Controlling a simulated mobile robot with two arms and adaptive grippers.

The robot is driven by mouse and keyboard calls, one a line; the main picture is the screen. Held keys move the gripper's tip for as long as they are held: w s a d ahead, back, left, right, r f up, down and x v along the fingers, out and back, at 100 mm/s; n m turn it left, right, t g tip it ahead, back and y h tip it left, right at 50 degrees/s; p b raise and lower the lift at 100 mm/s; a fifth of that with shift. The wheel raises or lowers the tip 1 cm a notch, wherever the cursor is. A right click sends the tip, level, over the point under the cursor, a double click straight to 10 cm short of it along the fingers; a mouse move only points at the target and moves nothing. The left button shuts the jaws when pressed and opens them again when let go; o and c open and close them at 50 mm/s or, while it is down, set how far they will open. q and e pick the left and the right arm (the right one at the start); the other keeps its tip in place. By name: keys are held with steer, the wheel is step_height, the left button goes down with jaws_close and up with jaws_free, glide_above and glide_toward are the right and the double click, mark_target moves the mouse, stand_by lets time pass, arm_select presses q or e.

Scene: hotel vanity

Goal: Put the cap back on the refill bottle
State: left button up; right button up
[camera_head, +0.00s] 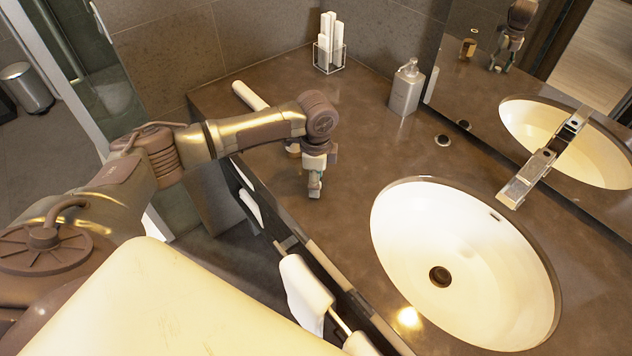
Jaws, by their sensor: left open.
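My left gripper (315,190) points down over the counter near its front edge, left of the sink. It is open, its fingers seen nearly edge-on, and I make out nothing between them. A small amber-brown object (293,147), perhaps the refill bottle, stands just behind and left of the gripper, mostly hidden by my wrist. My right gripper is out of view.
A grey pump dispenser (405,92) stands by the mirror (480,75). A clear holder (329,57) with white sticks is in the back corner. A white roll (249,95) lies at the left. The sink (460,235) and faucet (535,172) fill the right. Counter between gripper and dispenser is clear.

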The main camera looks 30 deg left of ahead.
arm_select(q)
steer(key=c, duration=0.8)
steer(key=shift+r, duration=0.55)
step_height(320, 180, up, 3)
steer(key=shift+f+b, duration=0.1)
steer(key=shift+b, duration=0.55)
steer(key=d+r, duration=0.2)
steer(key=d, duration=0.2)
steer(key=d+r+b, duration=0.1)
steer(key=d+r, duration=0.1)
steer(key=d, duration=0.1)
steer(key=s+d+r+b, duration=0.1)
steer(key=d+r, duration=0.2)
steer(key=d, duration=0.1)
steer(key=shift+d+r, duration=0.1)
steer(key=shift+d, duration=0.25)
